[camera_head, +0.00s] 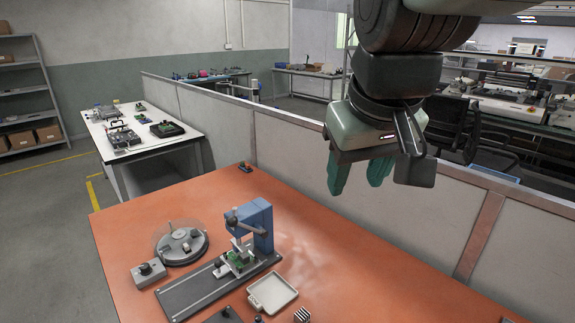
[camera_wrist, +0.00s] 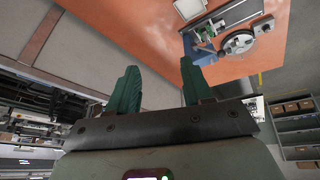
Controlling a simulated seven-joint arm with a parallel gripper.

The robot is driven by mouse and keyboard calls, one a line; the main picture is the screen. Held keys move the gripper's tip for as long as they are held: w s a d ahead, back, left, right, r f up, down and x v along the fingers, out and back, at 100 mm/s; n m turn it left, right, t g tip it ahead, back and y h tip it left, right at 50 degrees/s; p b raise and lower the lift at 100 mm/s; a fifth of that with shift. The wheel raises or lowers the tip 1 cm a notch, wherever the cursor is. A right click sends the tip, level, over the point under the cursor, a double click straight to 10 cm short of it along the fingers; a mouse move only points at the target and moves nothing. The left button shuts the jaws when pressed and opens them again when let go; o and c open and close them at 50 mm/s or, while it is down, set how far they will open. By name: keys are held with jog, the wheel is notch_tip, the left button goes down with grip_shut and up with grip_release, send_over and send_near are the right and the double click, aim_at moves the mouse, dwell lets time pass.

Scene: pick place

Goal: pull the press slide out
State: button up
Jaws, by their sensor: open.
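The blue press (camera_head: 256,226) stands on the orange table, with a dark flat rail (camera_head: 193,294) running from its foot toward the front left. The slide (camera_head: 238,262), carrying a green part, sits on the rail under the press head. The press also shows upside down in the wrist view (camera_wrist: 198,50). My gripper (camera_head: 358,178) hangs high above the table's back right, well apart from the press. Its two green fingers are spread and empty, as the wrist view (camera_wrist: 158,85) also shows.
A round turntable (camera_head: 181,243) and a grey box with a knob (camera_head: 148,273) are left of the press. A white tray (camera_head: 272,293) lies right of the rail. A partition (camera_head: 330,160) borders the table's back. The table's right side (camera_head: 380,285) is clear.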

jog(key=w+a+f+n+g, duration=0.1)
jog(key=w+a+f+n, duration=0.25)
jog(key=w+a, duration=0.6)
jog(key=n+g, duration=0.1)
jog(key=n, duration=0.4)
send_over(217, 262)
jog(key=s+d, duration=0.3)
jog(key=d, duration=0.4)
jog(key=s+x, duration=0.1)
jog(key=x, duration=0.4)
jog(key=s+x, duration=0.1)
jog(key=x, duration=0.4)
jog(key=s+x, duration=0.1)
jog(key=x, duration=0.4)
jog(key=shift+d+f, duration=0.15)
jog(key=shift+f, duration=0.5)
jog(key=a+f+n, duration=0.1)
jog(key=a+f, duration=0.1)
jog(key=f, duration=0.5)
jog(key=w+a+f+n, duration=0.1)
jog(key=a+f, duration=0.1)
jog(key=f, duration=0.6)
jog(key=w+a+f+n, duration=0.1)
jog(key=a+f+n, duration=0.1)
jog(key=f, duration=0.5)
jog(key=shift+w+a+f+g+h, duration=0.1)
jog(key=shift+a+f+g+h, duration=0.2)
jog(key=shift+a+h, duration=0.1)
grip_shut()
